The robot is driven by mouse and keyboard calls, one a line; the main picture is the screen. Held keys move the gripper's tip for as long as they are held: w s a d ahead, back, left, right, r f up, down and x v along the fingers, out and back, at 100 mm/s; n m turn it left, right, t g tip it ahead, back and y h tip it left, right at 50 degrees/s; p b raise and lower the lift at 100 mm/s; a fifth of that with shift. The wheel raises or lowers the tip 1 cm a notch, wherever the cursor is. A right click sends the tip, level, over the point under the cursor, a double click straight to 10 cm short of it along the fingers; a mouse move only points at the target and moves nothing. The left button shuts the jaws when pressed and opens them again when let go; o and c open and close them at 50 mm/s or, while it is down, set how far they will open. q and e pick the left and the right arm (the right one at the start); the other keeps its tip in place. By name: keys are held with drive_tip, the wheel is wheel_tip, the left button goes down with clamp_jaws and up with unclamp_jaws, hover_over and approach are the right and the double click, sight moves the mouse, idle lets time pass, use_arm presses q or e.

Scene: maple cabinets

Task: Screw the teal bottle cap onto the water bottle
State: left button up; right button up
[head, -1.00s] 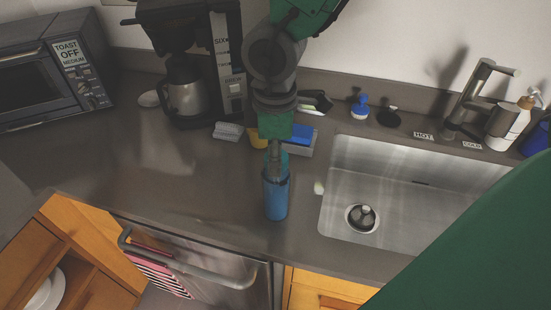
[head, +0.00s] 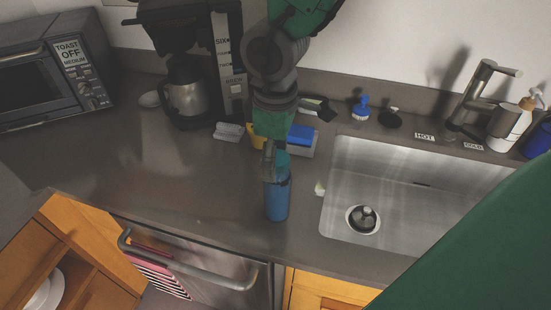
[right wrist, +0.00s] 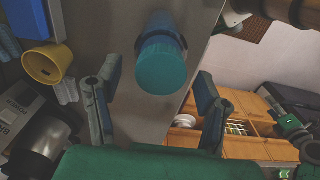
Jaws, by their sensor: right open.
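The blue water bottle (head: 277,200) stands upright on the counter, left of the sink. The teal bottle cap (head: 282,160) is at its top, partly hidden by my right gripper (head: 271,160) in the head view. In the right wrist view the cap (right wrist: 162,66) sits over the end of the bottle (right wrist: 164,25); how far it is threaded cannot be seen. My right gripper (right wrist: 159,72) is open, one finger on each side of the cap, with gaps visible in that view. My left gripper is not in view.
The sink (head: 400,190) lies right of the bottle. A yellow cup (right wrist: 47,64) and a blue sponge (head: 301,134) are behind it. A coffee maker (head: 226,60) and a toaster oven (head: 45,75) stand at the back left. The counter (head: 130,170) left of the bottle is clear.

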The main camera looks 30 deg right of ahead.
wheel_tip(320, 180, up, 12)
drive_tip(key=shift+f, duration=0.15)
idle(0.8)
drive_tip(key=shift+c, duration=0.8)
drive_tip(key=shift+f, duration=0.1)
